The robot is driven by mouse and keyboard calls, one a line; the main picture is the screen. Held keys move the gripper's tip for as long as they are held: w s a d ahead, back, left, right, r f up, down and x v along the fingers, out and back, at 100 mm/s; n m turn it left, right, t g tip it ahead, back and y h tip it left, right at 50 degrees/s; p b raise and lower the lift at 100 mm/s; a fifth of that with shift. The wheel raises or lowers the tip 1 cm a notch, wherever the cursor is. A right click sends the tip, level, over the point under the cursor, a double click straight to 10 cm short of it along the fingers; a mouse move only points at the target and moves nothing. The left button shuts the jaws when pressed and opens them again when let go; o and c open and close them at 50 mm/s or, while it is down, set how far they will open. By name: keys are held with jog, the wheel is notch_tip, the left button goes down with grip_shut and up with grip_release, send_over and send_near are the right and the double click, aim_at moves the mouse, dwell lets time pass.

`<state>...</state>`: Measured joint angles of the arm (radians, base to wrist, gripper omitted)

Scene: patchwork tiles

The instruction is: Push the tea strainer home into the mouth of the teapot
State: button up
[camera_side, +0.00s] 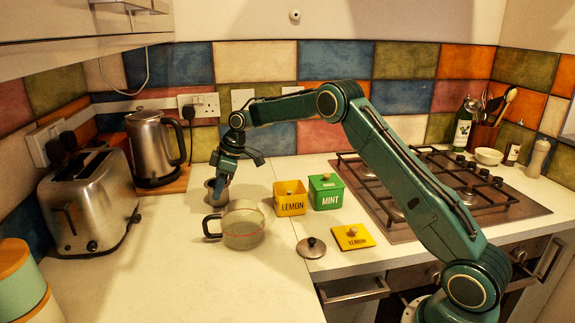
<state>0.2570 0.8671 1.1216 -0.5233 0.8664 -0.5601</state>
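The glass teapot (245,236) with a dark handle on its left stands upright on the pale counter, and its wide mouth is uncovered. A small grey metal cup, which looks like the tea strainer (211,194), is behind and left of the teapot, apart from its mouth. My gripper (221,188) points down at the strainer, with a finger overlapping its rim in this view. The fingers are small and partly hidden, so I cannot tell whether they grip it. I also cannot tell whether the strainer rests on the counter.
A yellow lemon tin (289,203), open on top, and a green mint tin (325,197) stand right of the teapot. A round lid (311,247) and a yellow lemon lid (352,237) lie in front. The kettle (153,150) and toaster (92,200) stand left.

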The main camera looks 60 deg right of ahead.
jog(key=c, duration=0.7)
jog(key=shift+o, duration=0.2)
notch_tip(320, 180, up, 10)
dwell(0.4)
jog(key=shift+s, duration=0.1)
dwell(0.3)
jog(key=s+a+r+n+g, duration=0.1)
jog(key=s+a+r+n, duration=0.1)
jog(key=s, duration=0.7)
jog(key=s+a+r+n+g+y, duration=0.1)
jog(key=s+a+r+n+g, duration=0.1)
jog(key=s+n, duration=0.5)
notch_tip(320, 180, up, 3)
jog(key=shift+s+a+f+y, duration=0.25)
jog(key=shift+s+a, duration=0.35)
jog(key=shift+s, duration=0.55)
